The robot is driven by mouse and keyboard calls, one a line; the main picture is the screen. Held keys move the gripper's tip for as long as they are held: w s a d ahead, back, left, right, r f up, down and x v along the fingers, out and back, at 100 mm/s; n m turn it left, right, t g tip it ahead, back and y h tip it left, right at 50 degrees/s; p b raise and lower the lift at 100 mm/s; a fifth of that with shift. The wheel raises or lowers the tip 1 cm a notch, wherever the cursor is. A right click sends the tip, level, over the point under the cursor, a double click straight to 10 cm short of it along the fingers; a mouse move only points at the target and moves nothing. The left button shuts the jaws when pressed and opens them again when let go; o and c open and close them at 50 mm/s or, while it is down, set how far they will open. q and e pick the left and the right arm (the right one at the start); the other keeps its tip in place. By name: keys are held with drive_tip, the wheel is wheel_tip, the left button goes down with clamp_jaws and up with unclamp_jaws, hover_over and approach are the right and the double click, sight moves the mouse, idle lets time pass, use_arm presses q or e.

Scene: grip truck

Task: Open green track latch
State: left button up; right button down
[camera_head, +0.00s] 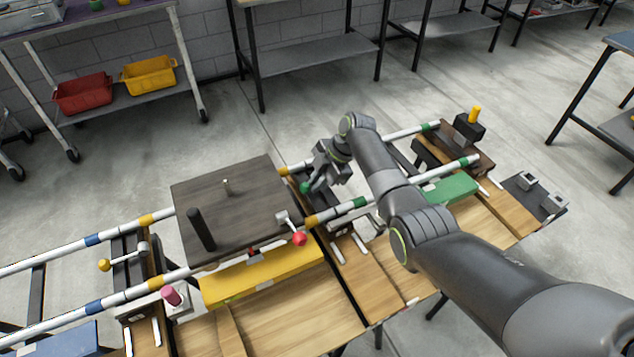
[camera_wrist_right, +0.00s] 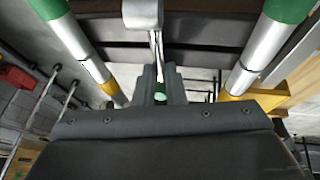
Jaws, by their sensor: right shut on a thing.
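The green track latch has a green knob (camera_head: 304,187) in the head view, beside the near end of the green-banded track. My right gripper (camera_head: 312,183) is shut on this knob, and its body hides most of the latch. In the right wrist view the green knob (camera_wrist_right: 160,93) shows between the two dark fingers. A pale metal rod and a rounded grey block (camera_wrist_right: 142,14) show beyond it. White rails with green bands (camera_head: 360,202) run on both sides of the gripper. My left gripper is not in view.
A dark square platform (camera_head: 238,205) with a black handle rests on the rails at left. A red-knobbed lever (camera_head: 298,238) stands at its corner, close to my right gripper. A yellow block (camera_head: 262,276) and a green block (camera_head: 450,189) lie on the wooden table.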

drive_tip(key=shift+s+y+b, duration=0.1)
drive_tip(key=shift+y+b, duration=0.5)
drive_tip(key=y+b, duration=0.1)
drive_tip(key=b, duration=0.1)
drive_tip(key=r+g+y+b, duration=0.1)
drive_tip(key=b, duration=0.1)
drive_tip(key=d+y+b, duration=0.1)
drive_tip(key=b, duration=0.1)
drive_tip(key=shift+w+r+g+y, duration=0.25)
drive_tip(key=shift+g+y, duration=0.05)
drive_tip(key=shift+g, duration=0.1)
drive_tip(key=shift+w+d+r+m+y+b, duration=0.1)
drive_tip(key=shift+d+r+m+y+b, duration=0.3)
drive_tip(key=shift+b, duration=0.85)
drive_tip(key=shift+r+y+b, duration=0.2)
drive_tip(key=shift+y+b, duration=0.1)
drive_tip(key=shift+w+r, duration=0.1)
